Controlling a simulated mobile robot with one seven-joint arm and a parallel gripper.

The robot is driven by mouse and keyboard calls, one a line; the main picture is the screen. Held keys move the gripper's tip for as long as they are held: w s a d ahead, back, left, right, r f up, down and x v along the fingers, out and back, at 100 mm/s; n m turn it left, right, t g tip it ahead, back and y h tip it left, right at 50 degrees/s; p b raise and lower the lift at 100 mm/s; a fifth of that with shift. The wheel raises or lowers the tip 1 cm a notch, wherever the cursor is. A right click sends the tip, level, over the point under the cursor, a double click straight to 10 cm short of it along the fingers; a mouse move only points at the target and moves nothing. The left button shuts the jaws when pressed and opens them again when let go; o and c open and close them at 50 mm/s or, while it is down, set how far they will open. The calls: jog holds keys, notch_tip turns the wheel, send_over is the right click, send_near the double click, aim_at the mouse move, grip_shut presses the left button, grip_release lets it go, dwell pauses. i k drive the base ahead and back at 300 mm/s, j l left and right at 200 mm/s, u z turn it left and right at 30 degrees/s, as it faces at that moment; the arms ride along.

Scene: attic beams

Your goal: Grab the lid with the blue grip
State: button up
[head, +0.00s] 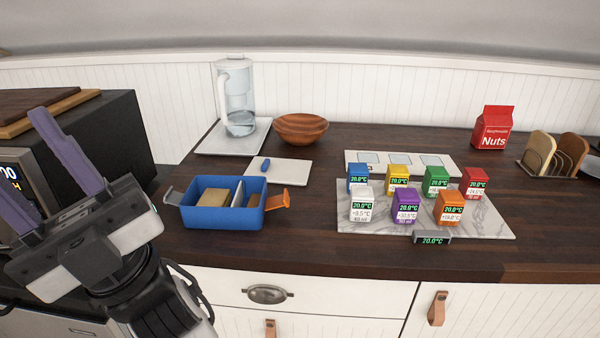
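A flat white square lid (287,171) lies on the dark wooden counter, behind the blue box. Its short blue grip (265,165) stands near its left side. My gripper (22,158) is at the far left, well apart from the lid, in front of the black oven. Its two purple fingers are spread, with nothing seen between them. The tip of the lower finger is cut off by the picture's edge.
The blue box (208,217) with an orange and a grey latch stands in front of the lid. A water jug (238,100) on a white tray and a wooden bowl (301,127) stand behind. Several coloured cartons stand on a marble board (480,222) to the right.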

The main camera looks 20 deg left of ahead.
aim_at(276, 170)
jog(key=i+l, duration=0.1)
jog(key=l, duration=0.95)
jog(key=l+u, duration=0.1)
jog(key=u, duration=0.75)
jog(key=l+u, duration=0.2)
jog(key=u, duration=0.2)
jog(key=l+u, duration=0.1)
jog(key=u, duration=0.3)
jog(key=i, duration=1)
